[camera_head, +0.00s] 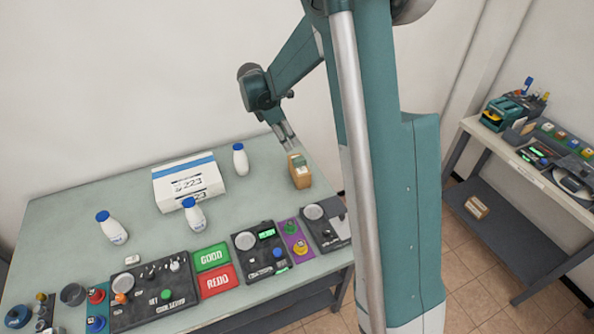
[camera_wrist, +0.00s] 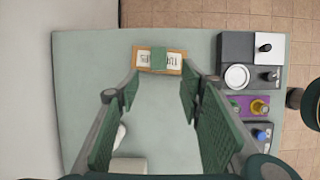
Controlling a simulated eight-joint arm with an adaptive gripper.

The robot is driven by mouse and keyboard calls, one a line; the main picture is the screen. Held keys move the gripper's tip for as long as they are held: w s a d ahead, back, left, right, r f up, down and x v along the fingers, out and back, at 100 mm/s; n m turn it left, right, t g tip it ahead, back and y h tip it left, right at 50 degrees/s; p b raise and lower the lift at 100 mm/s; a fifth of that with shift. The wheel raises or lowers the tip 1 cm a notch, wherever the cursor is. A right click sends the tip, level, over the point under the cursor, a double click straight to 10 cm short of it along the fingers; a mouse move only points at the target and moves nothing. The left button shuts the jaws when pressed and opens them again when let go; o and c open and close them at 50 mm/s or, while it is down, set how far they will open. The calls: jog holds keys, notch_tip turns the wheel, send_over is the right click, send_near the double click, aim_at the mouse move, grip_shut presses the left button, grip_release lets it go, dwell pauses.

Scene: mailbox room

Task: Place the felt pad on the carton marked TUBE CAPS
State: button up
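A brown carton (camera_head: 301,177) stands at the right back of the green table. It also shows in the wrist view (camera_wrist: 176,64), with white label patches whose print is too small to read. A flat green piece (camera_wrist: 158,59), apparently the felt pad, lies across the middle of the carton's top. It also shows in the head view (camera_head: 298,161). My gripper (camera_head: 289,146) hangs just above and behind the carton, pointing down. In the wrist view its fingers (camera_wrist: 160,76) are spread wide with nothing between them, and the carton lies beyond their tips.
A white box with a blue stripe (camera_head: 188,183) and several white bottles with blue caps (camera_head: 240,160) stand left of the carton. Control panels (camera_head: 152,289) fill the front edge. A side table (camera_head: 555,183) stands at the right, with a small carton (camera_head: 477,207) on its shelf.

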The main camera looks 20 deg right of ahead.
jog(key=s+a+r+m+t+y, duration=0.1)
jog(key=s+a+r+m+t, duration=0.2)
jog(key=s+r, duration=0.55)
jog(key=s+a+r+m+y, duration=0.1)
jog(key=s+a+r+m, duration=0.2)
jog(key=s+r+m, duration=0.35)
jog(key=s+a+m+t+y, duration=0.1)
jog(key=s+m, duration=0.3)
jog(key=s, duration=0.8)
jog(key=s+a+r+m+t+y, duration=0.1)
jog(key=s+a+m+t, duration=0.2)
jog(key=s, duration=0.8)
jog(key=shift+s+a+r+m, duration=0.15)
jog(key=shift+s+a+m, duration=0.25)
jog(key=shift+a+m, duration=0.35)
